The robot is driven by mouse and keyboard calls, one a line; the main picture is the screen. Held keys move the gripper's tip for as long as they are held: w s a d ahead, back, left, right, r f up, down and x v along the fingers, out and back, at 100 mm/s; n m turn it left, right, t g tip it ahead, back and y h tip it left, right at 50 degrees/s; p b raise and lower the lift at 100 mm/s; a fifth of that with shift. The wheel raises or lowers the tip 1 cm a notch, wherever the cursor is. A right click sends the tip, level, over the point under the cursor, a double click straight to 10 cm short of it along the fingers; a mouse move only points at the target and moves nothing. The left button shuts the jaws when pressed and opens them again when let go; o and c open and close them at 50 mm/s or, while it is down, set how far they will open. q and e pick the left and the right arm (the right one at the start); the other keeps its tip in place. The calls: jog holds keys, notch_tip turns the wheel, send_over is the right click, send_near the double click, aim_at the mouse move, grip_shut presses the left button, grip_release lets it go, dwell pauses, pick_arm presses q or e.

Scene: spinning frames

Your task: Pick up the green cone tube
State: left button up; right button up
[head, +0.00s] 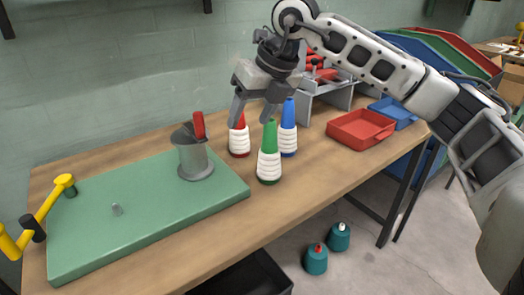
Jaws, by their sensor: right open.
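The green cone tube (269,155), with white thread wound around its lower part, stands upright on the wooden table. My right gripper (252,118) is open above and around the cone tubes, with one finger near the red cone and the other near the green cone's tip. Whether it touches either cone cannot be told. The red cone tube (239,141) stands to the left of the green one, its top partly hidden by a finger. The blue cone tube (288,130) stands just behind and to the right. My left gripper is not in view.
Red (361,128) and blue (394,112) trays sit right. Teal spools (316,260) stand on the floor. Yellow parts (45,205) are at left.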

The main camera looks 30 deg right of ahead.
aim_at(269, 132)
jog(key=d+r+m+h, duration=0.2)
jog(key=d+r+h, duration=0.15)
jog(key=d, duration=0.35)
jog(key=shift+t+y, duration=0.25)
jog(key=shift+t, duration=0.05)
jog(key=x, duration=0.9)
jog(key=shift+w+d, duration=0.15)
jog(key=shift+w, duration=0.25)
jog(key=shift+p+x, duration=0.4)
jog(key=shift+x, duration=2.7)
jog(key=shift+d+r, duration=0.1)
jog(key=shift+d, duration=0.05)
jog(key=shift+c, duration=0.3)
grip_shut()
jog(key=shift+r, duration=0.1)
